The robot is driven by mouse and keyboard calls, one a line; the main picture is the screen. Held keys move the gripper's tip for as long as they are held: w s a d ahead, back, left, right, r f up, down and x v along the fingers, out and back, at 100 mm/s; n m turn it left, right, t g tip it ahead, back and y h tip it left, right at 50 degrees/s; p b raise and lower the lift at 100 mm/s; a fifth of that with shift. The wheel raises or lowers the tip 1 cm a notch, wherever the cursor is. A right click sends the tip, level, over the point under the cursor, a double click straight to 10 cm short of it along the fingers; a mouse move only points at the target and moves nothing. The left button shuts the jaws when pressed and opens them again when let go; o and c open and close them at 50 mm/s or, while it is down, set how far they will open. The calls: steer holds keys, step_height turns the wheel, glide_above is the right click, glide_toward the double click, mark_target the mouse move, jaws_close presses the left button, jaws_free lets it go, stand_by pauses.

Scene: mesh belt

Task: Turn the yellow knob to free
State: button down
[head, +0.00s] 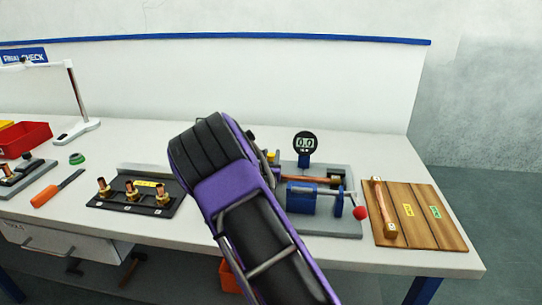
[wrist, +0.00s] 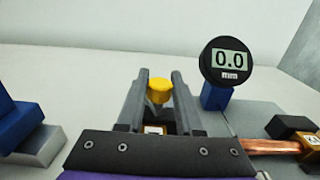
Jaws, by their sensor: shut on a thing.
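The yellow knob (wrist: 160,88) shows in the wrist view between the two grey fingers of my gripper (wrist: 159,80). The fingers are shut on it, one on each side, and its top is visible. Its lower part and any markings around it are hidden or too small to read. In the head view a small yellow patch (head: 273,155) shows just right of my arm, at the left end of the grey fixture (head: 335,226). My arm hides most of that end.
A dial gauge (head: 305,143) reading 0.0 mm stands behind the fixture, with a copper tube lying across it. A red ball-ended lever (head: 360,212) sticks out at right. A wooden board (head: 415,218) lies further right. A black plate with copper fittings (head: 134,195) is at left.

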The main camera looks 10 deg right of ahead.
steer(key=shift+m+g+h+p, duration=0.2)
steer(key=shift+m+g+h, duration=1.05)
steer(key=shift+h, duration=0.65)
steer(key=shift+m+g+h+p, duration=0.2)
steer(key=shift+m+g+h, duration=0.75)
steer(key=shift+m+h, duration=0.8)
steer(key=shift+h, duration=0.25)
steer(key=c, duration=0.6)
jaws_free()
steer(key=v, duration=1.7)
steer(key=shift+s+a+r, duration=0.15)
steer(key=shift+a+r, duration=0.05)
